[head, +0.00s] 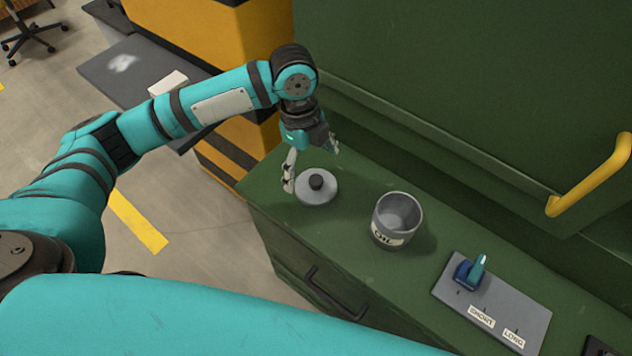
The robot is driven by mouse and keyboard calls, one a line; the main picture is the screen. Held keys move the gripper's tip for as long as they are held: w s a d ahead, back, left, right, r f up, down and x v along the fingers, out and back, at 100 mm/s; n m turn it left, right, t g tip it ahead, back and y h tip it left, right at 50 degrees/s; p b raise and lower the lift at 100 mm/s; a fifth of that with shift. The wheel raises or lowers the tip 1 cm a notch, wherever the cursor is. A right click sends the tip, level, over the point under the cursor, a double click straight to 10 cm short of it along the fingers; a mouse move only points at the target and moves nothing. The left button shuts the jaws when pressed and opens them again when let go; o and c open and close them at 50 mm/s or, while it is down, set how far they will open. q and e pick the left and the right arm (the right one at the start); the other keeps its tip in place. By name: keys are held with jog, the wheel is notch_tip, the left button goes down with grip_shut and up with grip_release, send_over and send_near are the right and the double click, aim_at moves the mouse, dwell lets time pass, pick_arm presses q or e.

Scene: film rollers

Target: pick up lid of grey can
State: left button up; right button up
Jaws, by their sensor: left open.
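The grey lid (320,191), a round disc with a dark knob on top, lies flat on the green cabinet top. The grey can (399,217), labelled OIL, stands upright and open to its right, apart from the lid. My left gripper (312,168) is open, fingers pointing down, just above and behind the lid. One finger is at the lid's left edge and the other is behind it on the right. Whether a finger touches the lid I cannot tell. My right gripper is not in view.
A grey panel (530,318) with a blue lever (472,268) and SHORT and LONG labels lies right of the can. A green wall rises behind, with a yellow handle (590,178). The cabinet's left edge is close to the lid.

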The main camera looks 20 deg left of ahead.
aim_at(316, 179)
pick_arm(q)
jog(key=f, duration=0.2)
jog(key=d+f, duration=0.1)
jog(key=f, duration=0.2)
jog(key=shift+d+p, duration=0.2)
jog(key=shift+p, duration=0.2)
jog(key=shift+s, duration=0.1)
jog(key=c, duration=1.1)
jog(key=shift+o, duration=0.2)
jog(key=shift+r, duration=0.1)
